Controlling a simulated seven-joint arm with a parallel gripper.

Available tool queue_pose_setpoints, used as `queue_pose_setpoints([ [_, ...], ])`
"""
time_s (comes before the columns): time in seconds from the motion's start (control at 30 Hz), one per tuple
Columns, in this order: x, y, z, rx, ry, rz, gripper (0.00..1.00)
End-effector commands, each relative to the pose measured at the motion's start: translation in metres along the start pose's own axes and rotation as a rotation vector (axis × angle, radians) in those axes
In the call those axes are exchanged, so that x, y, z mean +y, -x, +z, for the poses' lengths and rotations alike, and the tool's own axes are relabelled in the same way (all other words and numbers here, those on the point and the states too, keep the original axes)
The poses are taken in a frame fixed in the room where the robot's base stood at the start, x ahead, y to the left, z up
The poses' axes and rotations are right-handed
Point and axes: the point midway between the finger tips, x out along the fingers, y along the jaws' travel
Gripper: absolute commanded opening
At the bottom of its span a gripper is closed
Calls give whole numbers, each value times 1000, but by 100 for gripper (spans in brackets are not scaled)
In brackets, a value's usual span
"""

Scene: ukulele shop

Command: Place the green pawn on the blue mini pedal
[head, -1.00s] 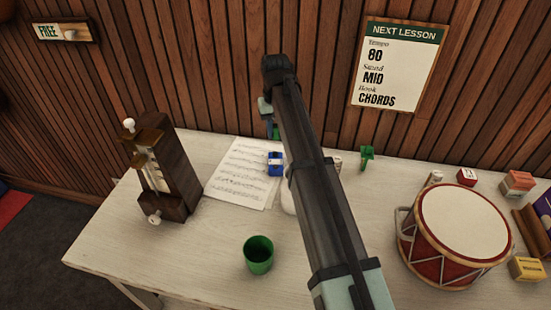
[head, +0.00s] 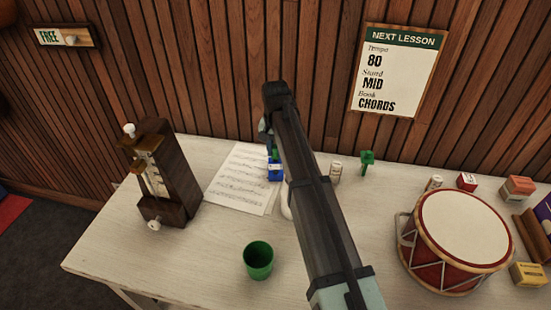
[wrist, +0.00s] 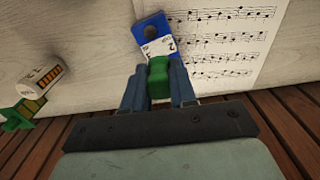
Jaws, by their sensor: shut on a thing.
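The green pawn (wrist: 159,78) is between the two fingers of my gripper (wrist: 159,88) in the wrist view, and the gripper is shut on it. In the head view the pawn (head: 274,155) shows just above the blue mini pedal. The blue mini pedal (wrist: 150,30) lies by the edge of the sheet music, its white label side nearest the pawn. In the head view the pedal (head: 275,173) is partly hidden by my arm. The pawn overlaps the pedal's near end in the wrist view; I cannot tell whether they touch.
Sheet music (head: 240,178) lies left of the pedal, with a wooden metronome (head: 160,175) beyond it. A green cup (head: 258,260) stands in front. A white cylinder (head: 336,172) and a green clip-like item (head: 367,162) stand to the right. A red drum (head: 455,235) is farther right.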

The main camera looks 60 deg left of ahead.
Motion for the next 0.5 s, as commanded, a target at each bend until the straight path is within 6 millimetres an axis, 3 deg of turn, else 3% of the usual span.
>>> queue_pose_setpoints([
  [0.37, 0, -37, 0, 0, 1, 0, 0],
  [0.5, 0, -41, 0, 1, 1, 0, 0],
])
